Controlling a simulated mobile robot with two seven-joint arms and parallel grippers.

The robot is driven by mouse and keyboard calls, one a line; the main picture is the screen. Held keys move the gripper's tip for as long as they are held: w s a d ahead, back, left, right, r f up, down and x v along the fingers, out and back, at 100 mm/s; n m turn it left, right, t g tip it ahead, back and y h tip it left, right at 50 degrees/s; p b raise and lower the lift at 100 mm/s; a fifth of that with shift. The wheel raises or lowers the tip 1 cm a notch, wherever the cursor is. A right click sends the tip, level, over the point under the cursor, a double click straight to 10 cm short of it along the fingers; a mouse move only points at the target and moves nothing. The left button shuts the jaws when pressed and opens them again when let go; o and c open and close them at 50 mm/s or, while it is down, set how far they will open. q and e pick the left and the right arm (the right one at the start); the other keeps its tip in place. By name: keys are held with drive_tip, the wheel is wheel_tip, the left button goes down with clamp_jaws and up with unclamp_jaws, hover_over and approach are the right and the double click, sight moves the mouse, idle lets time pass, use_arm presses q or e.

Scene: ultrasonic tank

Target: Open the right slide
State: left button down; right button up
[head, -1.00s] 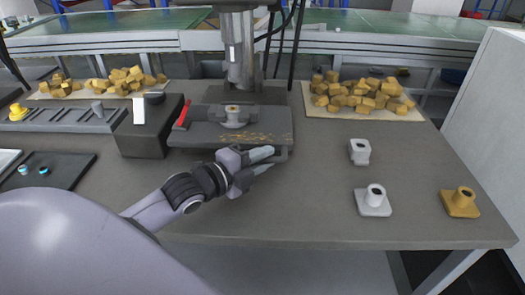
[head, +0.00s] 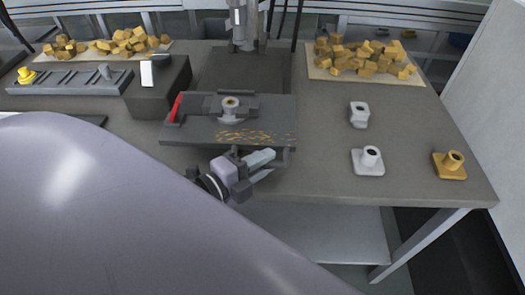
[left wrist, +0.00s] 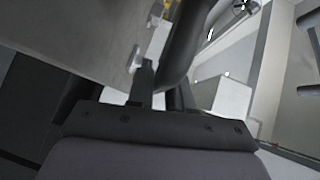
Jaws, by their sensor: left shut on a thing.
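A dark machine plate (head: 200,133), with golden shavings and a small round metal fixture (head: 230,107) on it, lies on the grey bench. A red lever (head: 175,107) is at its left end. A dark handle (head: 286,157) sits under its front right edge. My left gripper (head: 266,166) is at this front edge, its pale fingers pointing right, shut on the dark handle, whose gripped part is mostly hidden. In the left wrist view the fingers (left wrist: 160,98) are around a dark curved bar (left wrist: 184,45). My right gripper is out of view. I see nothing clearly marked as a right slide.
Two pale metal parts (head: 368,161) and a brass part (head: 449,165) stand on the right of the bench. Trays of golden blocks (head: 365,60) are at the back. A dark box (head: 157,88) stands left of the plate.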

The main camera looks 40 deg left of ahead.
use_arm(q)
drive_tip(key=c, duration=1.1)
unclamp_jaws()
drive_tip(key=shift+w, duration=0.1)
drive_tip(key=shift+b+v, duration=0.35)
drive_tip(key=shift+v, duration=3.25)
